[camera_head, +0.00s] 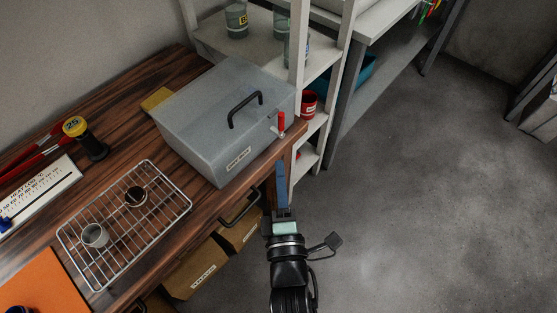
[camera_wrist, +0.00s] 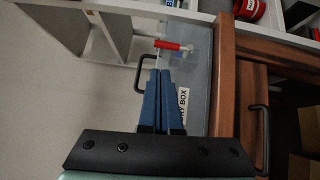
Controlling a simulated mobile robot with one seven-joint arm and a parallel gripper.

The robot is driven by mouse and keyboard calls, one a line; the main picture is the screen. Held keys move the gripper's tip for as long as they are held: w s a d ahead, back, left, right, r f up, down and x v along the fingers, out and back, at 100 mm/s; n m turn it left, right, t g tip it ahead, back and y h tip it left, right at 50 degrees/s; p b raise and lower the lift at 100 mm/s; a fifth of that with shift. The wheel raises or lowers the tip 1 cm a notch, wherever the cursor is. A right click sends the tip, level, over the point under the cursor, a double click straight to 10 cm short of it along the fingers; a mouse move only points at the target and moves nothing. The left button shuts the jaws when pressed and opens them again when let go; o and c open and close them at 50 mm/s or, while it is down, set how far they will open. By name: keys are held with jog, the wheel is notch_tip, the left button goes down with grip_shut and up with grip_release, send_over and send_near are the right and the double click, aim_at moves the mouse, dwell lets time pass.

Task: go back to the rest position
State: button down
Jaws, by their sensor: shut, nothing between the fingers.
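My gripper (camera_head: 281,182) is in front of the bench's right end, below and beside the drying box, with its blue fingers pointing up in the head view. In the wrist view my gripper (camera_wrist: 157,78) shows both blue fingers closed together, with nothing between them. The drying box (camera_head: 206,118) is a translucent grey box on the wooden bench, its lid down. It has a black handle (camera_head: 245,109) and a red-handled latch (camera_head: 281,123) at its right end. The red latch handle (camera_wrist: 173,46) also shows beyond my fingertips in the wrist view.
A wire rack (camera_head: 125,225) with two small cups stands on the bench (camera_head: 109,90). A white shelf (camera_head: 299,45) with jars and a red mug (camera_head: 308,104) stands behind the box. Drawers with handles are under the bench, close to my arm. The floor (camera_head: 430,200) at right is clear.

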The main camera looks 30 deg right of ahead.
jog(key=shift+w+d, duration=0.1)
dwell(0.3)
jog(key=w+a+r+m+t+y, duration=0.1)
jog(key=w+a+r+m+t, duration=0.15)
jog(key=r, duration=0.75)
jog(key=w+a+r+m+t, duration=0.1)
jog(key=w+r+m, duration=0.15)
jog(key=r, duration=0.75)
jog(key=w+a+r+m+t+y, duration=0.15)
jog(key=w+r, duration=0.25)
jog(key=r, duration=0.7)
jog(key=s+a+r+m+t+y, duration=0.2)
jog(key=s+a+r, duration=0.2)
jog(key=r, duration=0.4)
jog(key=s+a+r+m+t+y, duration=0.2)
jog(key=s+a+r+m, duration=0.15)
jog(key=r, duration=0.45)
jog(key=s+a+r+m+t+y, duration=0.2)
jog(key=s+a+r, duration=0.15)
jog(key=r, duration=0.55)
notch_tip(320, 180, up, 11)
jog(key=p, duration=1.3)
jog(key=shift+w+a+r+h, duration=0.15)
jog(key=shift+w+h, duration=0.2)
jog(key=shift+w, duration=0.1)
